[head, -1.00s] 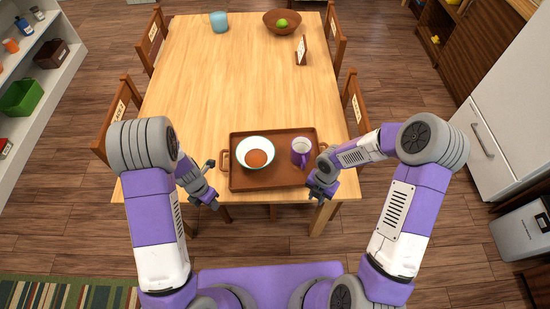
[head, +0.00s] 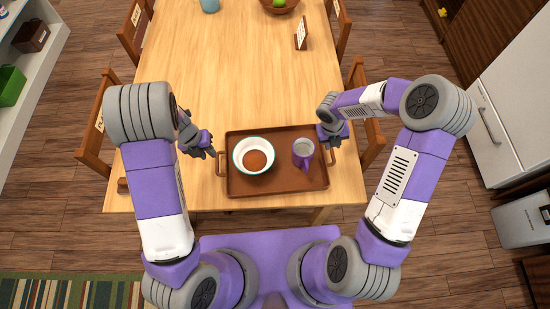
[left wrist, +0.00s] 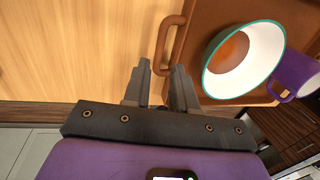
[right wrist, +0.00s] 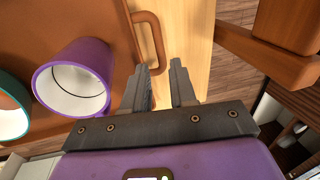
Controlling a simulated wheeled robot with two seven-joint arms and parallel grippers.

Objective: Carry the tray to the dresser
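The brown tray (head: 290,181) lies flat near the front edge of the wooden table. A white bowl (head: 241,146) with a green rim and brown contents stands on its left part, and a purple mug (head: 304,150) on its right part. My left gripper (head: 211,153) is open just beside the left handle; its fingers are apart near that handle (left wrist: 168,48) in the left wrist view. My right gripper (head: 331,141) is open by the right handle; its fingers point toward that handle (right wrist: 152,38) in the right wrist view. Both grippers look empty. The dresser cannot be identified.
Chairs stand along both table sides, one (head: 101,124) at left and one (head: 366,118) at right. A wooden bowl (head: 281,5), a blue cup (head: 209,5) and a small sign (head: 301,34) are farther back. The table's middle is clear.

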